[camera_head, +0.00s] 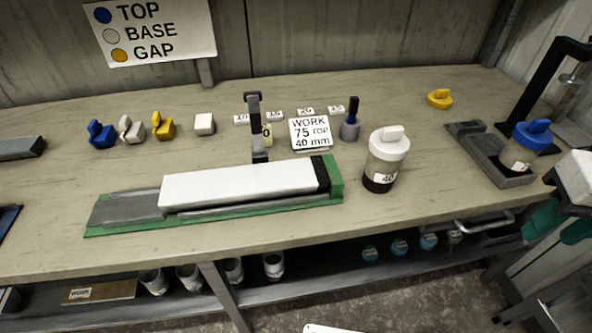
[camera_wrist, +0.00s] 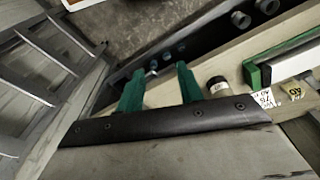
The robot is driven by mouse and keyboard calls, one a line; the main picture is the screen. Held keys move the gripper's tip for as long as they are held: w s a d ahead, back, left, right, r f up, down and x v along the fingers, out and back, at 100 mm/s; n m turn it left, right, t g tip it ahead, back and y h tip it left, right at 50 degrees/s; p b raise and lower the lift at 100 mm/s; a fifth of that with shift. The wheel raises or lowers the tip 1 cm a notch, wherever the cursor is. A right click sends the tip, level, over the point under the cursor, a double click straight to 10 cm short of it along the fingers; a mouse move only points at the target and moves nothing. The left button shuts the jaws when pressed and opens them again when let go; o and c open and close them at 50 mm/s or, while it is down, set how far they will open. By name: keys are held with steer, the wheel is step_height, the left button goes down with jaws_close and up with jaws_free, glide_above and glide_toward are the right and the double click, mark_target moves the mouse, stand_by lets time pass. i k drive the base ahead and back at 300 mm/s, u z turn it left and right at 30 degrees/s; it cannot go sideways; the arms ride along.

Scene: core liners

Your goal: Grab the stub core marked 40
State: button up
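The stub core marked 40 (camera_head: 382,168) stands upright on the bench, right of the green tray. It has a white knobbed cap, a clear grey body and a black lower band with a "40" label. In the wrist view a core with a dark end (camera_wrist: 217,86), seemingly the same one, shows just beyond the right finger, apart from it. My gripper (camera_head: 562,224) is at the right edge of the head view, well right of the core. Its two green fingers are spread with nothing between them, also in the wrist view (camera_wrist: 160,87).
A green tray (camera_head: 110,229) holds a long white core liner. A blue-capped core (camera_head: 524,145) sits in a grey holder at back right. A work card (camera_head: 311,132) and blue-topped holder (camera_head: 349,127) stand behind. A metal handle (camera_head: 483,225) juts from the front edge. Bench around the core is fairly clear.

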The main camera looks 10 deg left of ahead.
mark_target(379, 175)
steer(key=z, duration=0.35)
steer(key=k, duration=0.9)
steer(key=u, duration=0.95)
steer(key=i, duration=0.5)
steer(key=u, duration=0.05)
